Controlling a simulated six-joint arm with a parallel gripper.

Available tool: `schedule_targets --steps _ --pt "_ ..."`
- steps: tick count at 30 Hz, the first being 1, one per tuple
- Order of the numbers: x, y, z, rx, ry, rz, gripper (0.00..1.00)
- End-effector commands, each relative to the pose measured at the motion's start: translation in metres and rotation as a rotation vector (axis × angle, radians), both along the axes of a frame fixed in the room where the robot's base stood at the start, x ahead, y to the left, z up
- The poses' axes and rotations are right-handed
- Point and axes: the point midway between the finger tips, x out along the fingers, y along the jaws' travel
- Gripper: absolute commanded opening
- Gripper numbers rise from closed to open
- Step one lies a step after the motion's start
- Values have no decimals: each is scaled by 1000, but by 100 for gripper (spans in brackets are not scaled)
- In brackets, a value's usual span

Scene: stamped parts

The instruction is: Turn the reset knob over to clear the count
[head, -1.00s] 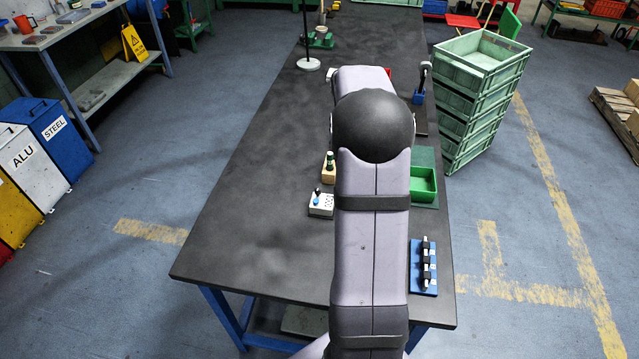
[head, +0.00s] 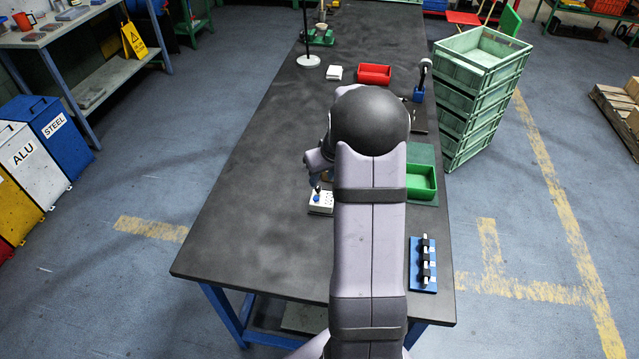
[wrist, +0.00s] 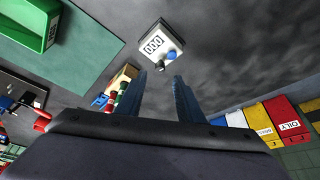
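The counter is a small white box (head: 320,206) on the dark bench, left of my arm in the head view. In the wrist view the same box (wrist: 158,42) has a display that looks like 000. The blue reset knob (wrist: 172,55) is on its near side, with a small dark and pale piece beside it; which way it is turned is unclear. My gripper (wrist: 161,77) is open and empty, its two blue-grey fingers apart and pointing towards the knob, with a visible gap. In the head view my wrist covers the space just behind the box.
A wooden block with coloured pegs (wrist: 121,88) stands close by the left finger. A green tray (head: 421,182) on a green mat and a blue rack (head: 424,265) lie to the right. A red tray (head: 374,74) is farther back. The bench left of the counter is clear.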

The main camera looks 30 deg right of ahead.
Motion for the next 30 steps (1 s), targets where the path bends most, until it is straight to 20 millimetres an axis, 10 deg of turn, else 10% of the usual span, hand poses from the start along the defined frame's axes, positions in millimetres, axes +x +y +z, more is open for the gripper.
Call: schedule_targets --steps 27,30 --pt "22 -3 -54 -1 0 2 34" --pt "22 -3 -54 -1 0 2 12"
